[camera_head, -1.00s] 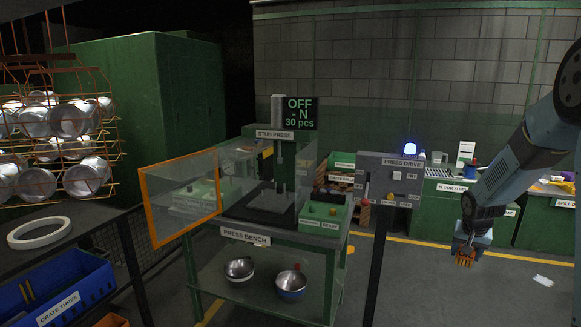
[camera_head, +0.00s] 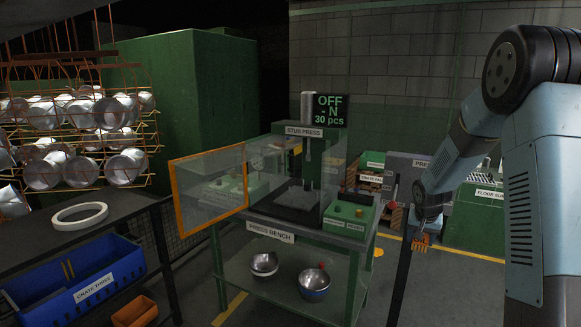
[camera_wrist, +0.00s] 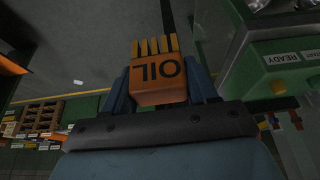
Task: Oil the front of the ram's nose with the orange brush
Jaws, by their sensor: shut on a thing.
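My gripper (camera_head: 424,232) is shut on the orange brush (camera_wrist: 157,80), which is marked OIL and has yellowish bristles. In the head view the brush (camera_head: 421,242) hangs low in front of the right post, to the right of the press bench. The stub press (camera_head: 304,131) stands on the bench, with its dark upright ram (camera_head: 308,165) above a dark bed plate. The ram's nose is too small to make out clearly. The brush is well apart from the ram. The orange-framed clear guard (camera_head: 209,192) stands swung out at the bench's left.
The green READY box (camera_head: 350,214) sits at the bench's front right and also shows in the wrist view (camera_wrist: 285,60). Two metal bowls (camera_head: 314,280) lie on the lower shelf. A rack of pots (camera_head: 85,135) and a dark table with a white ring (camera_head: 80,215) are at left.

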